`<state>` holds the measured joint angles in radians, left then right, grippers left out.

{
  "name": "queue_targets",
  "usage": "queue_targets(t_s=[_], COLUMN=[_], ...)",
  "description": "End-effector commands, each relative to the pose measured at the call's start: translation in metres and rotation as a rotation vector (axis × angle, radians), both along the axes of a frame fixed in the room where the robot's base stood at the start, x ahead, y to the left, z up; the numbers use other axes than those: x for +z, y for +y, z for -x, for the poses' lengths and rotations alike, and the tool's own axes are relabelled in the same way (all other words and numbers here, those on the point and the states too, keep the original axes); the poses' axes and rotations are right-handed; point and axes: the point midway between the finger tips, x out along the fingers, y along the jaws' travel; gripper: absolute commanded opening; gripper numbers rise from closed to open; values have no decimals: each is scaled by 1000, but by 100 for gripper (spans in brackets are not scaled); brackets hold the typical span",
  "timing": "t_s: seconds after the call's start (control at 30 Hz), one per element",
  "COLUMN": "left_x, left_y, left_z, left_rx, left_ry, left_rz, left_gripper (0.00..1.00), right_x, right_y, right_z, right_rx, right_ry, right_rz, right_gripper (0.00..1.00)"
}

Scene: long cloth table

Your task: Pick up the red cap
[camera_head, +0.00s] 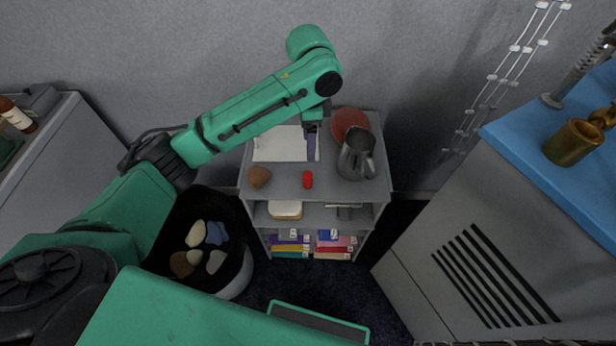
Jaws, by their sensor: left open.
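A small red cap (308,179) lies on the top of the grey shelf unit (281,186), near its front edge. My left gripper (312,133) is above the back part of the same top, behind the red cap and apart from it. It points down and is open, with nothing seen between its fingers. Its fingers are small and dark in this view. My right gripper is not in view.
A metal pitcher (356,158) stands right of the cap, with a reddish-brown round object (349,123) behind it. A brown lump (259,176) lies left. White paper (279,145) lies behind. A dark bin (232,226) with stones stands left of the shelf.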

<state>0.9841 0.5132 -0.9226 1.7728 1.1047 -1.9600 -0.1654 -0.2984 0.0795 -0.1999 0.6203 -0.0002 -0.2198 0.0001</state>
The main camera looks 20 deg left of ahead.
Motion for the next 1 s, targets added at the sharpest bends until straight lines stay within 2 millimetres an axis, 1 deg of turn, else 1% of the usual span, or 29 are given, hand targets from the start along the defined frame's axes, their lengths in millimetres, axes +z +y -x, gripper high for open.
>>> queue_targets(t_s=[0.07, 0.2, 0.3, 0.47, 0.6, 0.7, 0.8, 0.93, 0.97, 1.0], left_x=[-13, -49, -73, -94, -119, -137, -143, -143, -143, -142], left_y=[1, 1, 0, 0, 2, 2, 1, 1, 1, 1], left_z=[1, 2, 2, 2, 7, 6, 6, 6, 6, 6], left_rx=[-1, 0, 0, 0, 0, 0, -1, -1, -1, -1], left_ry=[8, 7, 5, 3, 4, 1, 0, -1, -1, -1], left_rz=[-3, -2, -1, 1, 1, 0, 1, 2, 2, 2], left_gripper=[68, 68, 68, 68, 68, 68, 68, 68, 64, 49], right_x=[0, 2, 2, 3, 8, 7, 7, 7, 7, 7], right_y=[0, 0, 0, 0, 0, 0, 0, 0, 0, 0], right_z=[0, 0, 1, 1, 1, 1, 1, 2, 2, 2], right_rx=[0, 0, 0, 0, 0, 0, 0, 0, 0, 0], right_ry=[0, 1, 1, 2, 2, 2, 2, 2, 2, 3], right_rz=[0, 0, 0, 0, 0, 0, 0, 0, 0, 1], right_gripper=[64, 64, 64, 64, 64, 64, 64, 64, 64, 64])
